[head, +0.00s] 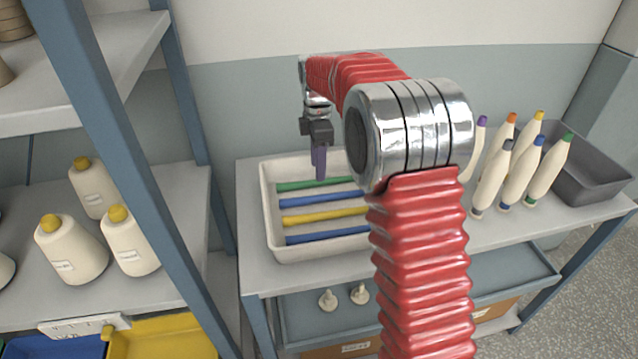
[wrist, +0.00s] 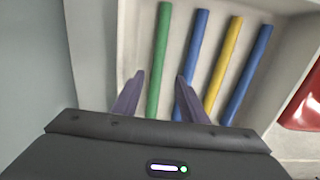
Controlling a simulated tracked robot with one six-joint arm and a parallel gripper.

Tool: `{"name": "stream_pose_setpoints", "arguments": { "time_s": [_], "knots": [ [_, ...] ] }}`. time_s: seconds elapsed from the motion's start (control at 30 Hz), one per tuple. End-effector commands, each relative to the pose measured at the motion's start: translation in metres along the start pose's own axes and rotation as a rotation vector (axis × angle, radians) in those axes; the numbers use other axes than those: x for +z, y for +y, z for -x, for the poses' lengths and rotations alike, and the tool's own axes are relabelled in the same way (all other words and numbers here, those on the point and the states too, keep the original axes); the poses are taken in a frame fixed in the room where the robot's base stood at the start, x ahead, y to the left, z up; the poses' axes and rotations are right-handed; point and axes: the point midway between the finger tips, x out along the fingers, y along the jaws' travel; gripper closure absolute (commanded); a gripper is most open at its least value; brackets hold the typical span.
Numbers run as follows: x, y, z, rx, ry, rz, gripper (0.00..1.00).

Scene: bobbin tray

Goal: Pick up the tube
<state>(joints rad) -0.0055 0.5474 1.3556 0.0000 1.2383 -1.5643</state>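Several long tubes lie side by side in a white tray (head: 268,215): a green tube (head: 312,184), a blue tube (head: 318,199), a yellow tube (head: 322,216) and another blue tube (head: 325,235). In the wrist view the green tube (wrist: 158,62) lies between the lines of my two fingers. The first blue tube (wrist: 194,52) passes behind the right finger. My gripper (head: 319,172) is above the back of the tray, pointing down. Its purple fingers (wrist: 156,82) are apart with nothing held between them. My arm hides the tubes' right ends in the head view.
Several cream bobbins with coloured tips (head: 519,175) stand right of my arm on the table. A grey bin (head: 592,172) is behind them. A blue shelf post (head: 130,140) rises left of the table, with thread cones (head: 72,250) on the shelf.

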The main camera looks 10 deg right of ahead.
Motion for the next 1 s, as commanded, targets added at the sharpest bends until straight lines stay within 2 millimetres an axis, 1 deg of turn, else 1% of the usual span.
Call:
{"name": "stream_pose_setpoints", "arguments": {
  "time_s": [0.17,0.27,0.37,0.53,0.67,1.0],
  "knots": [
    [0.000,0.000,0.000,0.000,0.000,0.000,0.61],
    [0.000,0.001,-0.005,-0.001,0.000,0.000,0.61],
    [0.001,0.002,-0.015,-0.003,0.000,0.000,0.61],
    [0.002,0.005,-0.038,-0.003,0.000,0.001,0.61],
    [0.002,0.005,-0.050,-0.002,-0.001,0.001,0.61],
    [0.001,0.005,-0.052,0.000,-0.001,0.001,0.61]
  ]
}}
